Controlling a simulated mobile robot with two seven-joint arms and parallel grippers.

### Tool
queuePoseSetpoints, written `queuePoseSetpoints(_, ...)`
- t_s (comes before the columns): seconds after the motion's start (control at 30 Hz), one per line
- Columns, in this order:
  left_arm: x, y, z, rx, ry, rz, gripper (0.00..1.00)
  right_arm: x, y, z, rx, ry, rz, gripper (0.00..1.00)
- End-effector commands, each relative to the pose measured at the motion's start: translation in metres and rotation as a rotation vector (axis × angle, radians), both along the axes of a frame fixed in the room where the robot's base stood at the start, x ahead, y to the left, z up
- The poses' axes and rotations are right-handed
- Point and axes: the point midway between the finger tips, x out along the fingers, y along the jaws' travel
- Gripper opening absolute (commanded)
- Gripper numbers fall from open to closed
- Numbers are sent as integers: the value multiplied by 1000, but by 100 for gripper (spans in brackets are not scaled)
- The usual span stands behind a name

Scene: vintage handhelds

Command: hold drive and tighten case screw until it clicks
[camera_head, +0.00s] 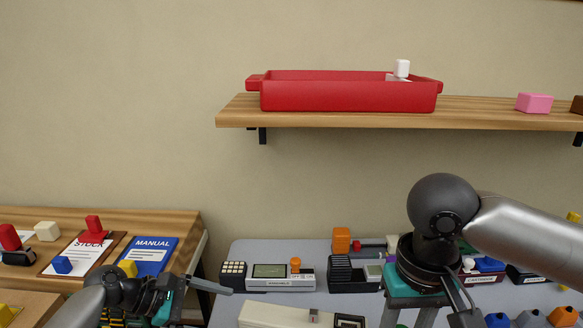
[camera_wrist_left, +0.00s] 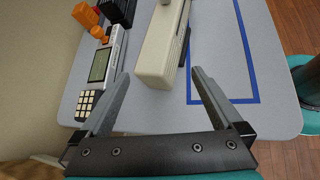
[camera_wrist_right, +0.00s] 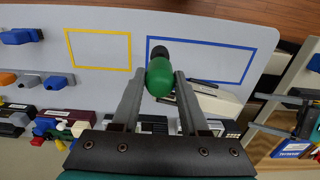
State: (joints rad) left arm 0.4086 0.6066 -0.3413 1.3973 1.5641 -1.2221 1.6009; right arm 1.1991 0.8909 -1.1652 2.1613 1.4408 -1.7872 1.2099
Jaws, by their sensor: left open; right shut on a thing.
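A long cream drive case (camera_head: 285,316) lies on the grey table; in the left wrist view its body (camera_wrist_left: 160,45) reaches toward the space between the jaws of my left gripper (camera_wrist_left: 160,74). That gripper is open and empty, beside the table's left part in the head view (camera_head: 212,287). My right gripper (camera_wrist_right: 159,78) is shut on a green-handled tool (camera_wrist_right: 160,72) with a dark end, perhaps a screwdriver. In the right wrist view the tool overlaps the near edge of the blue outline, with the drive (camera_wrist_right: 215,103) to its right. I cannot make out the case screw.
A blue outline (camera_wrist_right: 248,66) and a yellow outline (camera_wrist_right: 98,31) mark the grey table. A handheld device (camera_head: 280,283) and several small blocks line the table's back. A red tray (camera_head: 348,97) stands on the wall shelf. A wooden side table (camera_head: 160,224) at left holds a manual.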

Motion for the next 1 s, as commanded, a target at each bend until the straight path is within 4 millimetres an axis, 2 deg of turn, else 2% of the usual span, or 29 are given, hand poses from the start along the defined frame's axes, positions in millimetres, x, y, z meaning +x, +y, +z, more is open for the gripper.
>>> queuePoseSetpoints(0.23, 5, -5, -4, -13, 11, 16, 100, 0, 0, -9, 0, 0, 0, 0)
queuePoseSetpoints(0.63, 17, -42, -33, -12, 8, 13, 100, 0, 0, -52, 0, 0, 0, 0)
queuePoseSetpoints(0.8, 21, -61, -42, -12, 14, 12, 100, 0, 0, -45, 0, -1, 0, 0)
queuePoseSetpoints(1.0, 27, -74, -51, -11, 12, 14, 100, 0, 0, -46, 0, -1, 0, 0)
